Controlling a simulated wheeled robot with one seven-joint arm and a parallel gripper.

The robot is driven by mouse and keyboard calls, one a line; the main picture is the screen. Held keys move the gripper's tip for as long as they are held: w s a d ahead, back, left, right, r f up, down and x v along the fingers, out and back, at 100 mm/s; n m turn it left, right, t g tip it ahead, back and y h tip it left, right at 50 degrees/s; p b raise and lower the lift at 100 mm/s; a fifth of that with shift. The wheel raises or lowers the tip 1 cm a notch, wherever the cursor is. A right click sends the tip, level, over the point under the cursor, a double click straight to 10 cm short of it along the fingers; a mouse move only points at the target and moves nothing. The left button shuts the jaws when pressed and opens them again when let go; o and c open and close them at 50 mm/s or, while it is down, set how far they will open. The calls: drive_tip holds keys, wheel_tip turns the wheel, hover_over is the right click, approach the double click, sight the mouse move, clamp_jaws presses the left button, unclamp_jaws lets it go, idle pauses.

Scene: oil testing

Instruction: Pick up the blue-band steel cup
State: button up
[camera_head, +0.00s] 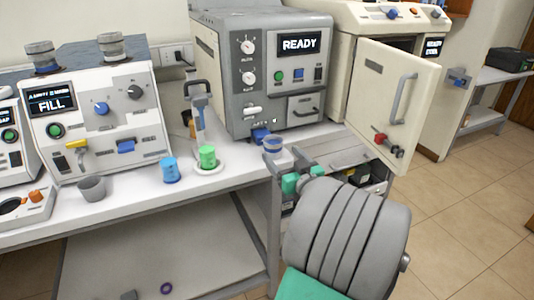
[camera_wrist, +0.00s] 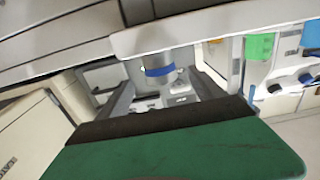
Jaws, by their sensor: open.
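In the wrist view my gripper (camera_wrist: 170,92) is open, with a gap on both sides of the cup. I cannot tell how far the fingertips reach along the cup.
A green cup (camera_head: 208,157) on a round white base and a blue cup (camera_head: 170,170) stand to the left. A grey cup (camera_head: 92,188) is farther left. The READY machine (camera_head: 262,75) stands behind. An open cabinet door (camera_head: 397,100) juts out at right.

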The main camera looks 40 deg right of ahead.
sight(277, 148)
drive_tip(key=x, duration=0.3)
drive_tip(key=p+x, duration=0.1)
drive_tip(key=x, duration=0.3)
drive_tip(key=shift+r, duration=0.2)
drive_tip(key=c, duration=1.6)
